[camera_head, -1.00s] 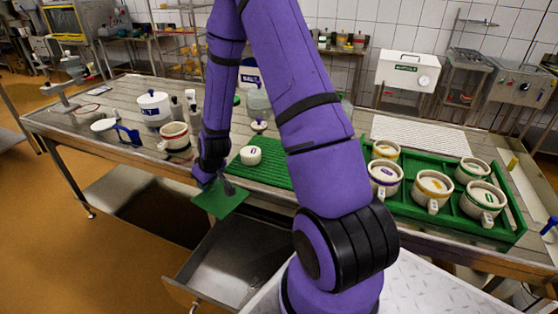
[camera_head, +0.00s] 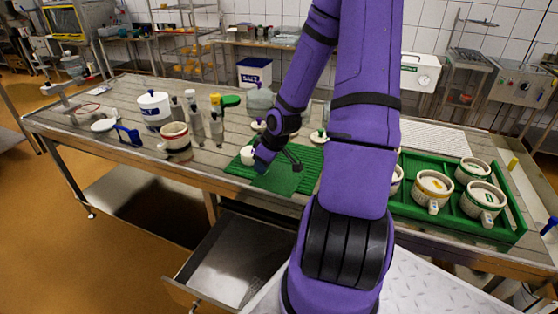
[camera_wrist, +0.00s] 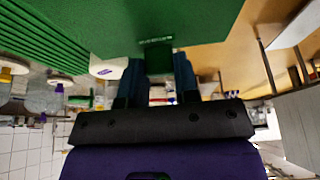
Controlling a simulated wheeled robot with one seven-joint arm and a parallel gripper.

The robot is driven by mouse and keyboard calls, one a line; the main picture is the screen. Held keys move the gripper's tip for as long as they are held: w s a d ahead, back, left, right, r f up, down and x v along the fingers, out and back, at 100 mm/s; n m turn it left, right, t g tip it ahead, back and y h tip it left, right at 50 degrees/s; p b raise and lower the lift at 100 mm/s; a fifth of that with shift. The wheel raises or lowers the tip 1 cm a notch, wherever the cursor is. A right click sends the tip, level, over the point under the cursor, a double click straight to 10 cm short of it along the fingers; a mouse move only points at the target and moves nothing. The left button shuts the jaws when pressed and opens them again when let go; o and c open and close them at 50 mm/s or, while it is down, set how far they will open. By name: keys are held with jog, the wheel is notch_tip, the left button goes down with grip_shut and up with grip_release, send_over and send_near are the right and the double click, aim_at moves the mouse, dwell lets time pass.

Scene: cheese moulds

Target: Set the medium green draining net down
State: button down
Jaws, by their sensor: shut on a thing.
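The medium green draining net (camera_head: 284,180) is a flat green square over the ribbed green mat (camera_head: 308,164) on the table. I cannot tell whether it touches the mat. My gripper (camera_head: 265,166) is shut on the net's edge, at the left part of the mat. In the wrist view the net (camera_wrist: 190,22) fills the upper middle, with the fingers of my gripper (camera_wrist: 158,65) on its edge. The ribs of the mat (camera_wrist: 50,30) show to its left.
A small white mould (camera_head: 247,155) stands close left of my gripper. A green tray (camera_head: 400,206) with several white moulds is at right. A cream pot (camera_head: 176,143) and bottles stand at left. An open drawer (camera_head: 222,270) sticks out below the table's front edge.

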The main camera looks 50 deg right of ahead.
jog(key=shift+n, duration=0.4)
jog(key=s+d, duration=0.2)
jog(key=s, duration=0.1)
jog(key=s+d+f, duration=0.1)
jog(key=s+d, duration=0.1)
jog(key=s+d+f, duration=0.1)
jog(key=s+d, duration=0.1)
jog(key=s, duration=0.1)
jog(key=shift+s+d, duration=0.25)
jog(key=shift+s, duration=0.1)
jog(key=shift+d+f, duration=0.15)
jog(key=shift+d, duration=0.05)
jog(key=w+d, duration=0.3)
jog(key=w, duration=0.1)
jog(key=w+d+f, duration=0.1)
jog(key=w+d, duration=0.2)
jog(key=w, duration=0.1)
jog(key=w+d, duration=0.2)
jog(key=w, duration=0.2)
jog(key=shift+w+d+f, duration=0.25)
jog(key=shift+w+d, duration=0.1)
jog(key=shift+d, duration=0.05)
jog(key=shift+f, duration=1.75)
jog(key=shift+f, duration=0.1)
jog(key=c, duration=0.9)
grip_release()
jog(key=shift+o, duration=0.2)
